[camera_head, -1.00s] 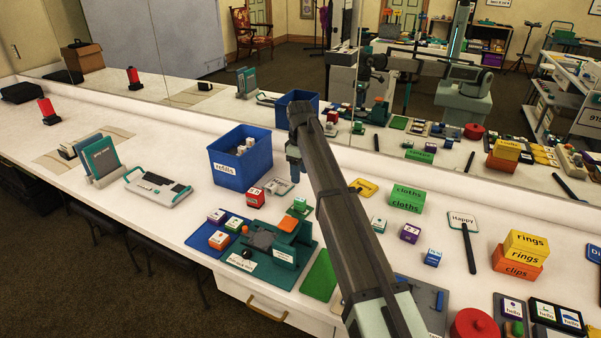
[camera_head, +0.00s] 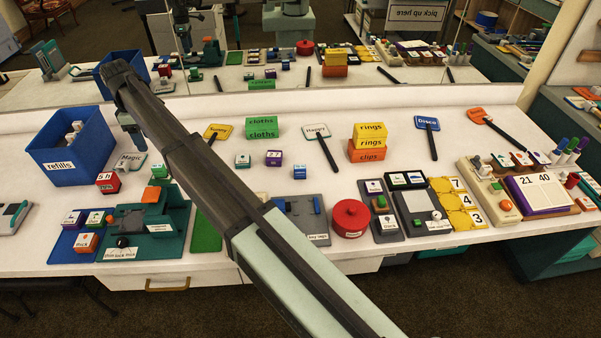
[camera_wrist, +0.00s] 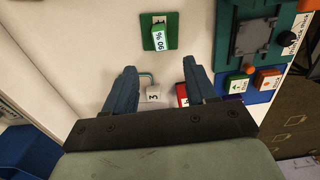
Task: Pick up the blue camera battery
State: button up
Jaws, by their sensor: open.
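A small blue block with a pale label, which fits the blue camera battery (camera_head: 300,172), sits on the white counter in the head view. It stands right of a purple block (camera_head: 274,158) and a teal block (camera_head: 242,161). My gripper (camera_head: 135,143) is well to its left, above the counter near the Magic sign (camera_head: 130,162). In the wrist view my gripper (camera_wrist: 160,85) is open, its fingers apart. The blue battery is not seen in the wrist view.
A blue refills bin (camera_head: 70,150) stands left of my gripper. A teal fixture (camera_head: 150,222) is at the counter's front. A mirror lines the back.

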dwell(0.5)
jog(key=w+d+r+m, duration=0.1)
jog(key=w+d, duration=0.2)
jog(key=d, duration=0.7)
jog(key=w+d+m, duration=0.2)
jog(key=w+d, duration=0.2)
jog(key=d, duration=0.5)
jog(key=w+d+r+m, duration=0.1)
jog(key=w+d, duration=0.2)
jog(key=d, duration=0.7)
jog(key=n, duration=0.4)
send_over(300, 167)
jog(key=shift+f, duration=1.05)
jog(key=f, duration=0.8)
jog(key=shift+w+d+f, duration=0.1)
jog(key=shift+w+d, duration=0.05)
jog(key=shift+w, duration=0.15)
jog(key=shift+s+f, duration=0.2)
jog(key=shift+f, duration=2.4)
